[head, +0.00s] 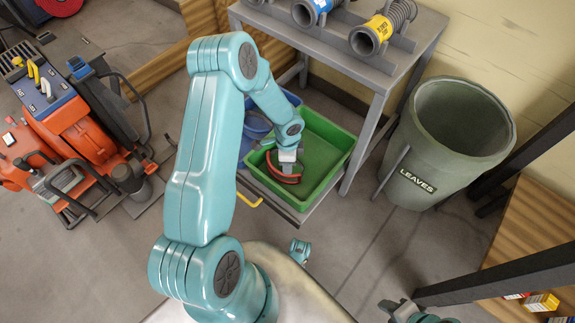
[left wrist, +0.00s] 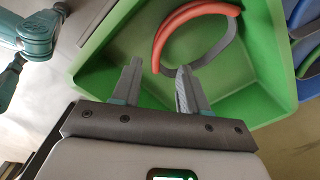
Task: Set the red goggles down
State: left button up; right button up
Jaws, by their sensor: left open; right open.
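The red goggles (head: 283,174) lie in the green tray (head: 312,195), partly hidden by my left gripper in the head view. In the left wrist view the goggles (left wrist: 196,13) show as a red curved frame with a grey strap, on the floor of the green tray (left wrist: 120,60). My left gripper (left wrist: 158,72) is open, its two fingers apart over the tray. The right-hand finger overlaps the grey strap in the picture; I cannot tell if they touch. My right gripper (head: 393,306) is open and empty at the bottom edge of the head view, away from the tray.
A LEAVES bin (head: 452,145) stands to the right. An orange machine (head: 75,140) is at left. Dark beams (head: 500,280) cross the lower right.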

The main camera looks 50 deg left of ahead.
pick_arm(q)
jog(key=s+d+n+h, duration=0.2)
jog(key=s+d+n, duration=0.3)
jog(key=d, duration=0.7)
jog(key=s+d+r+n+h, duration=0.1)
jog(key=s+d+n, duration=0.5)
jog(key=d, duration=0.6)
jog(key=shift+s+d+r+t+h, duration=0.3)
jog(key=shift+s+h, duration=0.2)
jog(key=shift+s, duration=0.2)
notch_tip(320, 180, up, 28)
jog(key=p, duration=2.9)
jog(key=shift+d+r, duration=0.15)
jog(key=shift+r, duration=0.05)
